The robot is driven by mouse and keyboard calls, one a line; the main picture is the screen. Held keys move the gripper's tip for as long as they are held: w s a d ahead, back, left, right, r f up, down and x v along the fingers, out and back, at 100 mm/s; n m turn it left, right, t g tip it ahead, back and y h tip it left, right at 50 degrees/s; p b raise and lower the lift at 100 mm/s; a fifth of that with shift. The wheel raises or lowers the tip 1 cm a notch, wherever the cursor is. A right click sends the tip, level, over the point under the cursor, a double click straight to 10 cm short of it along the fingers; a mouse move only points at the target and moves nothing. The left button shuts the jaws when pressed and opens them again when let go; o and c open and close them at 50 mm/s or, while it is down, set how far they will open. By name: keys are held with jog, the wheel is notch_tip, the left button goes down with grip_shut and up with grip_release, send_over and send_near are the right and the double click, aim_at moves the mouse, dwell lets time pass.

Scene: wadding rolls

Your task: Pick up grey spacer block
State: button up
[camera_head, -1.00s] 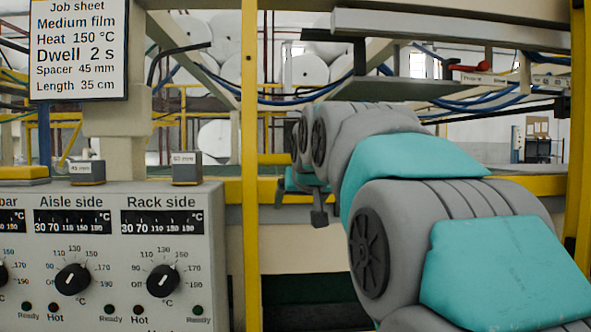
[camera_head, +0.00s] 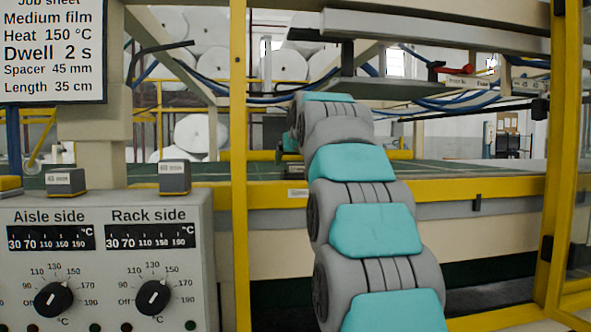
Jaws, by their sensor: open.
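Two grey spacer blocks stand on top of the control box at the left. The left block (camera_head: 65,181) is lower and its small label appears to read 45 mm. The right block (camera_head: 174,178) is taller and its label is too small to read surely. Both stand free, with nothing of mine touching them. My grey and teal arm reaches forward to the right of them, beyond the yellow post. My gripper's fingers do not show, hidden at the far end of the arm.
The control box (camera_head: 105,270) has Aisle side and Rack side dials. A job sheet (camera_head: 50,50) above reads Spacer 45 mm. A yellow post (camera_head: 239,220) stands between the box and my arm. A yellow-edged bench (camera_head: 470,187) and an overhead bar (camera_head: 440,40) lie beyond.

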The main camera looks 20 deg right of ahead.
jog(key=shift+w+d, duration=0.4)
jog(key=shift+w, duration=0.3)
jog(key=shift+p+x, duration=0.45)
jog(key=shift+x, duration=1.45)
jog(key=shift+d, duration=0.15)
jog(key=shift+s, duration=0.1)
grip_shut()
jog(key=shift+r, duration=0.3)
